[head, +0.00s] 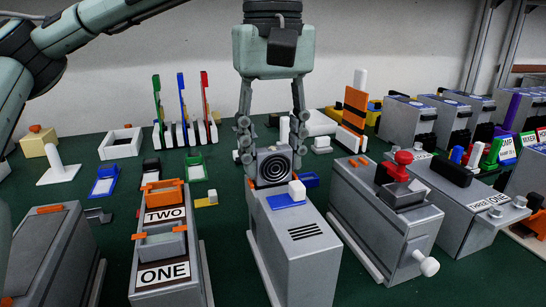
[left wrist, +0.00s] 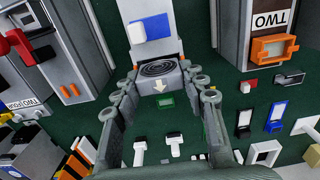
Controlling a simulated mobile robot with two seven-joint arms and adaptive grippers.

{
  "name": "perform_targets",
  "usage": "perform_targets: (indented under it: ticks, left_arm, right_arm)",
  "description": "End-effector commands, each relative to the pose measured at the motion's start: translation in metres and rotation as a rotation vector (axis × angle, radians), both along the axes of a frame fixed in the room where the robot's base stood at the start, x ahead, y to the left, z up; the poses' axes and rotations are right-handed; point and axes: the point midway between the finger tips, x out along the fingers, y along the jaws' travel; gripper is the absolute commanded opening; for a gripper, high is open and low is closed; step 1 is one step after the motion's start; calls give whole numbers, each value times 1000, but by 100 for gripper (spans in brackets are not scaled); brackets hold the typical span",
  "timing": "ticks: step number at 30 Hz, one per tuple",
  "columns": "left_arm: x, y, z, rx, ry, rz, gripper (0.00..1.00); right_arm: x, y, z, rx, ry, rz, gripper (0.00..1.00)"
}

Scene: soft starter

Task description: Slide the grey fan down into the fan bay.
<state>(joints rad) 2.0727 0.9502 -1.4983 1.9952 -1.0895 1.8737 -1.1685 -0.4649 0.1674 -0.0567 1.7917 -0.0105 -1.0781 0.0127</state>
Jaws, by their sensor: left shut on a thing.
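The grey fan (head: 274,165), a square block with dark rings on its face, is at the far end of the grey soft starter housing (head: 312,255). My left gripper (head: 273,158) comes down from above and is shut on the fan, one finger at each side. In the left wrist view the fan (left wrist: 158,70), with a pale arrow on it, lies between the fingertips (left wrist: 159,80), close against the end of the housing (left wrist: 152,49). The fan bay opening is hidden; I cannot tell how deep the fan sits in it. My right gripper is not in view.
A blue pad with a white block (head: 297,190) is on the housing top close to the fan. A box labelled ONE and TWO (head: 165,245) stands left, a box with a red knob (head: 385,215) right. Upright coloured cards (head: 182,105) stand behind left.

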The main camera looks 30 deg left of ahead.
Motion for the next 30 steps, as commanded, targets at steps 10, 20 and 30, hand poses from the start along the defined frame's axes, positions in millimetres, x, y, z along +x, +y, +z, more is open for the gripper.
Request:
perform_targets:
  ticks: [10,20,30]
  left_arm:
    - [0,0,-9,-1,-1,0,14]
    - [0,0,-12,0,0,0,14]
    - [0,0,-15,0,0,0,14]
  right_arm:
    - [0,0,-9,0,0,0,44]
    - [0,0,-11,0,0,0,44]
    - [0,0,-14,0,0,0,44]
